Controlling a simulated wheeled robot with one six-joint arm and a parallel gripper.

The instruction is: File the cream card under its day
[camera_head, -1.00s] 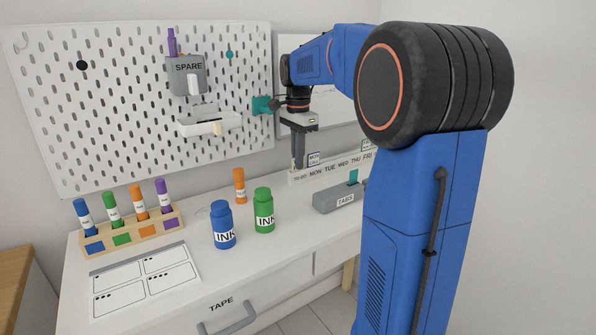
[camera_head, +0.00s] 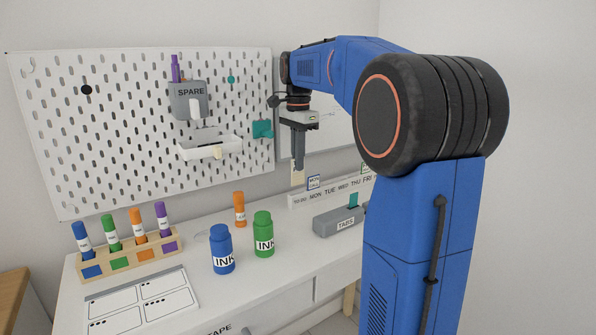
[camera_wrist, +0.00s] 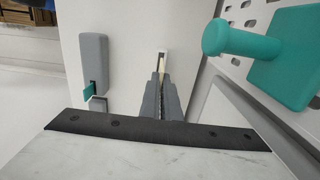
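My gripper (camera_head: 298,164) points down just above the left, TO-DO end of the white day rail (camera_head: 334,190). It is shut on a cream card (camera_head: 298,178), whose lower part shows below the fingertips. In the wrist view the fingers (camera_wrist: 162,78) are close together, with the card's pale edge (camera_wrist: 162,59) at their tips. The rail is labelled TO-DO, MON, TUE, WED, THU, FRI. A green-edged card (camera_head: 366,168) stands near the FRI end, partly hidden by my arm. Writing on the cream card is unreadable.
A grey TABS box (camera_head: 338,221) with a teal tab stands before the rail. A teal peg (camera_head: 262,129) juts from the pegboard (camera_head: 120,120) beside my gripper. Blue (camera_head: 222,250) and green (camera_head: 264,235) ink bottles and an orange marker (camera_head: 239,210) stand left.

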